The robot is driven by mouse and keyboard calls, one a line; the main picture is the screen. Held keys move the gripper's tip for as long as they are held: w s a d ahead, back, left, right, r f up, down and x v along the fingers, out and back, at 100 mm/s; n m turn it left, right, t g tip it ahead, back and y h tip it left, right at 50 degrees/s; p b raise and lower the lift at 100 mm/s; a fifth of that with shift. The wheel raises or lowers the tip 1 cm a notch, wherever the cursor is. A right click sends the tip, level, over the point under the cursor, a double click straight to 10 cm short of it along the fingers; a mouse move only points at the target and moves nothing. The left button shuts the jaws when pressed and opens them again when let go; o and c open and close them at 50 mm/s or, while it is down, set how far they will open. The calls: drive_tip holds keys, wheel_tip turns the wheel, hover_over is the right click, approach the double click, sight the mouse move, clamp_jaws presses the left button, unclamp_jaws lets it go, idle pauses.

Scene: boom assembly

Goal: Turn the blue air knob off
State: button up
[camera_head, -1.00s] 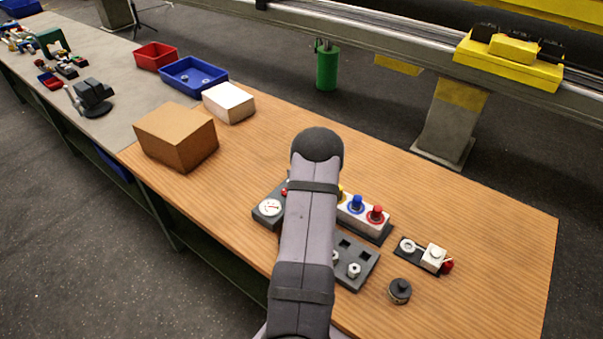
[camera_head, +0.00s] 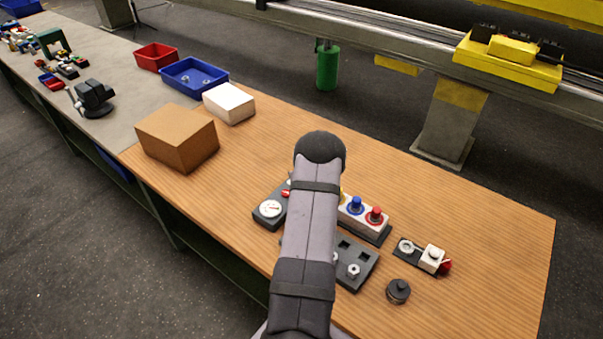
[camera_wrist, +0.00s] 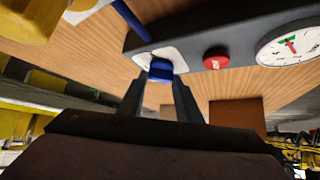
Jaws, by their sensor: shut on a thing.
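The blue air knob (camera_wrist: 160,70) sits on a white plate (camera_wrist: 172,54) on a dark panel (camera_wrist: 225,35) in the wrist view. My gripper (camera_wrist: 160,82) has one finger on each side of the knob and is shut on it. A red button (camera_wrist: 215,58) and a white round gauge (camera_wrist: 290,43) are on the same panel. In the head view my arm hides the knob and my gripper. The panel's gauge (camera_head: 270,209) shows left of the arm.
A white box with blue (camera_head: 356,205) and red (camera_head: 375,216) buttons stands right of the arm. A dark block with sockets (camera_head: 355,262), a small fixture (camera_head: 432,259) and a black round part (camera_head: 398,290) are nearby. A cardboard box (camera_head: 175,138) stands behind left.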

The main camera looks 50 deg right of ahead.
drive_tip(key=shift+r+p, duration=0.3)
drive_tip(key=shift+p, duration=0.25)
drive_tip(key=shift+s+d+n+t+y+p, duration=0.1)
drive_tip(key=shift+n+t+y+p, duration=0.25)
drive_tip(key=shift+n+p, duration=0.55)
drive_tip(key=shift+d+f+n+t+y+p, duration=0.15)
drive_tip(key=shift+f+n+t+y+p, duration=0.15)
drive_tip(key=shift+n+y+p, duration=0.3)
drive_tip(key=n+y+b, duration=0.1)
drive_tip(key=b, duration=0.1)
drive_tip(key=n+y+b, duration=0.1)
drive_tip(key=b, duration=0.1)
drive_tip(key=shift+d+f+n, duration=0.15)
drive_tip(key=shift+f+n, duration=0.15)
drive_tip(key=shift+r+n+y+b, duration=0.15)
drive_tip(key=shift+n+y+b, duration=0.4)
drive_tip(key=shift+b, duration=0.65)
drive_tip(key=shift+r+n, duration=0.2)
drive_tip(key=shift+n, duration=0.05)
drive_tip(key=o, duration=1)
drive_tip(key=shift+o, duration=0.2)
